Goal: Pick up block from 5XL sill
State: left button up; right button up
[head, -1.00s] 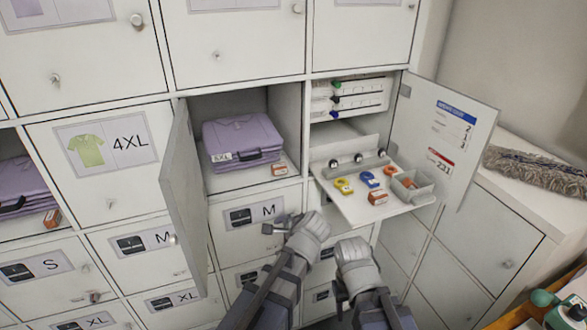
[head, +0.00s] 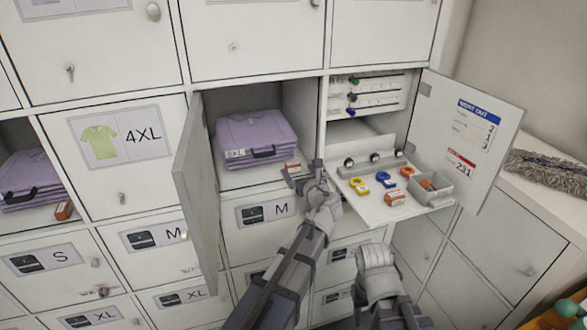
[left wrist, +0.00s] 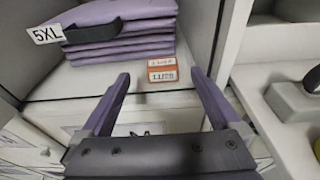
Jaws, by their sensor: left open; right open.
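A small orange-and-white block (head: 292,169) lies on the front sill of the open compartment, right of a stack of folded purple garments (head: 255,137). In the left wrist view the block (left wrist: 162,70) shows printed faces, and a 5XL tag (left wrist: 47,34) hangs on the stack. My left gripper (head: 301,177) is at the sill's front right corner. In the left wrist view its fingers (left wrist: 160,76) are open, with the block ahead between them and nothing held. My right gripper (head: 374,250) is open, lower right, below the fold-down shelf and away from the block.
The compartment's open door (head: 196,185) stands out at left. Another block (head: 63,210) sits at far left.

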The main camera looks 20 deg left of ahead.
aim_at(295, 166)
pick_arm(q)
jog(key=x, duration=0.3)
jog(key=b+x, duration=0.1)
jog(key=x, duration=0.2)
jog(key=shift+w+d+f, duration=0.1)
jog(key=shift+w+f, duration=0.15)
jog(key=shift+w+a, duration=0.25)
jog(key=shift+w, duration=0.05)
jog(key=shift+s, duration=0.1)
jog(key=shift+c, duration=0.4)
jog(key=c, duration=1.3)
